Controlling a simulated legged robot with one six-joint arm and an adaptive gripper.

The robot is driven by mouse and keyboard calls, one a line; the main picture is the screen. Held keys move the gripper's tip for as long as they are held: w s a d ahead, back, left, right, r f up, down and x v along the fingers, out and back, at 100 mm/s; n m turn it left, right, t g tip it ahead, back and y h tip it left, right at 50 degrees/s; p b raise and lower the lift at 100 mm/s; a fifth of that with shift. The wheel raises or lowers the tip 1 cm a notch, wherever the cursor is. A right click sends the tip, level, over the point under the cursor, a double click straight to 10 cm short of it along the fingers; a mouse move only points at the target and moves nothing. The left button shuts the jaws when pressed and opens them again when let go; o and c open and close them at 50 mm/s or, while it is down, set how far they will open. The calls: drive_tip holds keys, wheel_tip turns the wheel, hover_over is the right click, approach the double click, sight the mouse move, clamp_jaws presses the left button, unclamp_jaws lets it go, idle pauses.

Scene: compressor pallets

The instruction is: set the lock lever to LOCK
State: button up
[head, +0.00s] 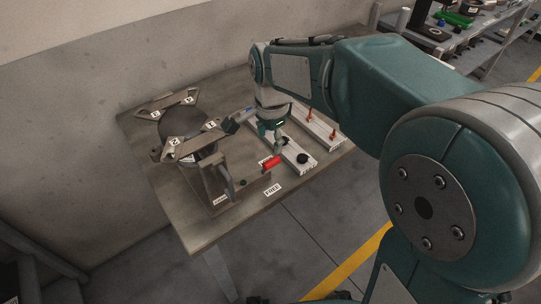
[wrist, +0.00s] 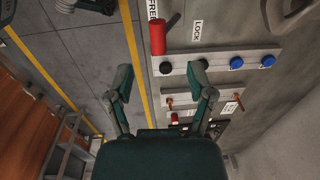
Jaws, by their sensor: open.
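The lock lever's red handle (head: 271,162) stands at the table's front edge, and it also shows in the wrist view (wrist: 157,37), with a dark rod beside it. In the wrist view the handle is beside the FREE label (wrist: 152,8), and the LOCK label (wrist: 197,30) lies to its right, apart from it. The FREE label also shows in the head view (head: 272,190). My gripper (wrist: 161,84) is open and empty, its two fingers spread below the handle in the wrist view. In the head view my gripper (head: 277,145) hangs just above the handle. I see no contact.
A pale bar with a black knob (wrist: 165,68) and blue knobs (wrist: 237,63) lies close to the handle. Another bar (head: 312,126) carries copper-coloured pins. The dark compressor (head: 185,122) with numbered brackets stands to the left on the table (head: 205,235). Open floor lies in front.

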sight(268, 161)
drive_tip(key=f, duration=0.9)
drive_tip(key=shift+w+a+f, duration=0.2)
drive_tip(key=shift+w+f, duration=0.05)
